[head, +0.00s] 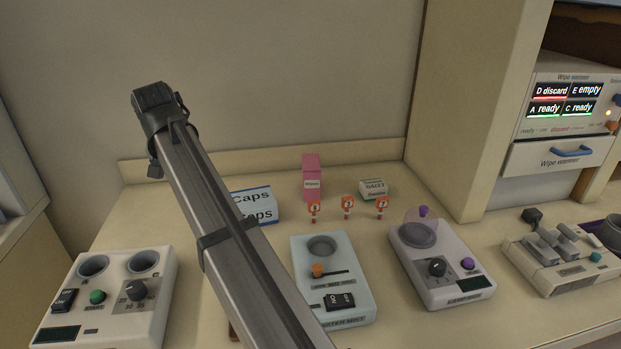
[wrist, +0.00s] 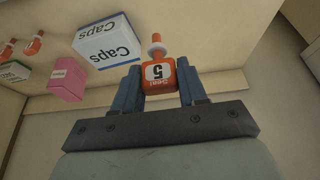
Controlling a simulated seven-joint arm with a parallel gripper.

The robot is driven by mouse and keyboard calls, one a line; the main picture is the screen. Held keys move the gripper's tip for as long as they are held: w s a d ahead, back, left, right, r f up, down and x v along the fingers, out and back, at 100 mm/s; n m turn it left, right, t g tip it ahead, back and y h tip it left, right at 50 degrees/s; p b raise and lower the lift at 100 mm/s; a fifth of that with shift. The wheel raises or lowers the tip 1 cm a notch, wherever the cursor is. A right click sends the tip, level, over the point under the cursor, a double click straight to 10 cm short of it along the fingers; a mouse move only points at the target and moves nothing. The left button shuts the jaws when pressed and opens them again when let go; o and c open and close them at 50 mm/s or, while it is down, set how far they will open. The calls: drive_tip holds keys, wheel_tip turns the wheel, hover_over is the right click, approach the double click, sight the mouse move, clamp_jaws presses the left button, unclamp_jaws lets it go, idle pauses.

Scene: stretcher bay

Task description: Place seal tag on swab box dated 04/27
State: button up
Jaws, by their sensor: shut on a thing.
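My gripper (wrist: 158,88) is shut on an orange seal tag (wrist: 160,75) in the wrist view. The tag's white face reads "Seal 5", and its narrow stem with a pale end points away from the gripper. My fingers and the tag are not clearly seen in the head view. Several more orange seal tags (head: 347,203) stand in a row on the counter. A pink box (head: 311,178) stands behind them; it also shows in the wrist view (wrist: 68,79). I cannot read a 04/27 date on any box, so the swab box cannot be told.
A white and blue Caps box (head: 258,206) and a green and white box (head: 374,189) stand along the back of the counter. Several devices (head: 441,265) line the front. The wipe warmer (head: 563,118) is at right. My arm hides part of the counter.

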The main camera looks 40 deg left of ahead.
drive_tip(key=w+d+m, duration=0.1)
drive_tip(key=w+d, duration=0.3)
drive_tip(key=w, duration=0.3)
drive_tip(key=w+d+f+m+h, duration=0.1)
drive_tip(key=w+d, duration=0.2)
drive_tip(key=w, duration=0.4)
drive_tip(key=w+d+m, duration=0.1)
drive_tip(key=w+d, duration=0.3)
drive_tip(key=w, duration=0.4)
drive_tip(key=n, duration=0.3)
hover_over(374, 184)
wheel_tip(374, 184, down, 2)
drive_tip(key=shift+y, duration=0.4)
drive_tip(key=shift+w+f, duration=0.1)
drive_tip(key=shift+f, duration=4.8)
drive_tip(key=shift+f, duration=0.1)
drive_tip(key=o, duration=1)
drive_tip(key=shift+a, duration=0.1)
